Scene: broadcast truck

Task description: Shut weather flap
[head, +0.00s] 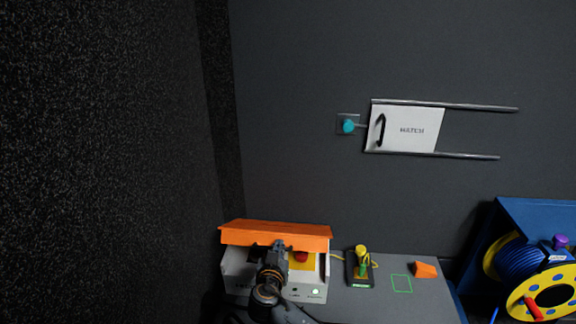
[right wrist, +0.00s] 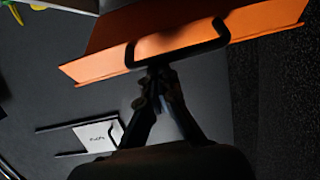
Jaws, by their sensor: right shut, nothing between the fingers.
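The orange weather flap (head: 300,232) is raised at the top of a white box (head: 232,270); it also shows in the right wrist view (right wrist: 100,66). A red button (head: 301,256) on a yellow plate (head: 309,265) is visible below the flap. My right gripper (head: 279,245) is in front of the box at the flap's lower edge. In the right wrist view my right gripper (right wrist: 158,72) is shut and empty, its tips close to the flap's black handle (right wrist: 178,49). I cannot tell whether they touch. My left gripper is out of view.
The grey counter (head: 425,300) holds a black pad with a yellow-green item (head: 361,264) and an orange wedge (head: 425,270). A blue rack with a yellow cable reel (head: 550,290) stands right. A white sliding hatch (head: 405,129) is on the wall.

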